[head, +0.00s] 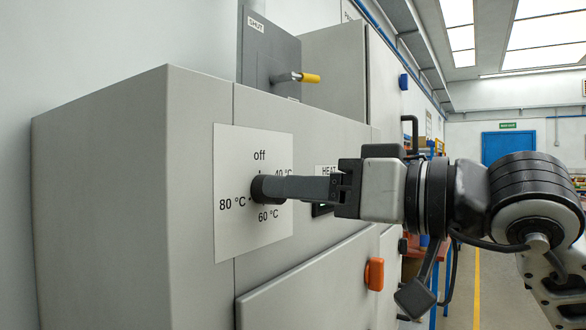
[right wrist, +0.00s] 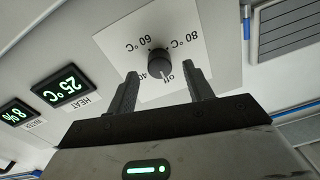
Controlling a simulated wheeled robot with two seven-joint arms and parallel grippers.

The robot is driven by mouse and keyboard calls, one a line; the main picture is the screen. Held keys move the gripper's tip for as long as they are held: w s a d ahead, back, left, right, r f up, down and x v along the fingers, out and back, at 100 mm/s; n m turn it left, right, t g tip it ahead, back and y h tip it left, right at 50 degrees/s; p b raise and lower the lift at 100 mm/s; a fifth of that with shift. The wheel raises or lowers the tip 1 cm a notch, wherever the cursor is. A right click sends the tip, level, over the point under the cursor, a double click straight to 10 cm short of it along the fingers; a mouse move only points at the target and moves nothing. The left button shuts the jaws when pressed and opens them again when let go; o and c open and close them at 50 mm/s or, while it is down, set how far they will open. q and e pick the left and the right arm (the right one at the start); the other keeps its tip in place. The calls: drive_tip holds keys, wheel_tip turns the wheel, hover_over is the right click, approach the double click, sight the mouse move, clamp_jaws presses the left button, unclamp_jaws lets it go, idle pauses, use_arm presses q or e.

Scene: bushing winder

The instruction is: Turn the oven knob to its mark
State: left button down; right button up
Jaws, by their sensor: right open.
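The oven knob (head: 264,189) is a round black knob on a white dial plate (head: 228,150) on the grey oven front. The plate reads off, 40, 60 and 80 °C. In the right wrist view the knob (right wrist: 159,61) shows upside down with its plate, and its white pointer line is toward "off". My right gripper (head: 284,187) is at the knob. Its two fingers are apart in the right wrist view (right wrist: 161,76), one to each side of the knob, with visible gaps; contact is not seen. My left gripper is not in view.
A HEAT display (right wrist: 60,86) reads 25 °C, with another display (right wrist: 18,113) beside it. An orange handle (head: 374,274) sits on the oven door below. A yellow-tipped lever (head: 309,78) sticks out above. Open aisle lies to the right.

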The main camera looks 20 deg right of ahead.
drive_tip(key=shift+x, duration=0.9)
drive_tip(key=shift+c, duration=0.2)
drive_tip(key=c, duration=0.9)
